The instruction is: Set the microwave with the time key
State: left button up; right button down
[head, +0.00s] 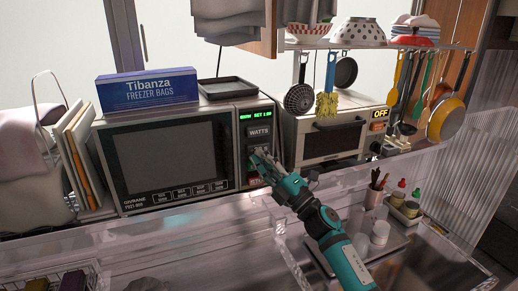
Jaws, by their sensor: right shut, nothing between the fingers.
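The microwave (165,158) stands on the counter at the left of the middle, with its dark door shut. Its control panel is on the right side, with a lit green display (255,115) and a key marked WATTS (259,132) below it. My right gripper (254,158) is shut and empty, with its fingertips at the panel just below the WATTS key. It hides the lower keys, so I cannot tell which one is the time key or whether the fingertips touch one. My left gripper is not in view.
A blue freezer bag box (148,88) and a black tray (228,88) lie on the microwave. A toaster oven (332,138) stands to its right, under hanging utensils. Boards (80,150) lean at its left. The sink area with bottles (398,192) is in front at right.

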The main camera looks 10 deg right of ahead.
jog(key=s+p, duration=0.1)
jog(key=s, duration=0.1)
jog(key=s+d+p, duration=0.1)
jog(key=s, duration=0.2)
dwell(0.3)
dwell(1.9)
jog(key=shift+s+d+r+m+t+h, duration=0.1)
jog(key=shift+s+m+t+h, duration=0.7)
jog(key=shift+m, duration=0.95)
jog(key=shift+s+d+r+m+t+h, duration=0.1)
jog(key=shift+s+m+t+h, duration=0.35)
jog(key=shift+m+t+h, duration=0.95)
jog(key=shift+s+d+r+m+t+h, duration=0.1)
jog(key=shift+s+m+t+h, duration=0.45)
jog(key=shift+m, duration=1.5)
jog(key=shift+g+h, duration=0.25)
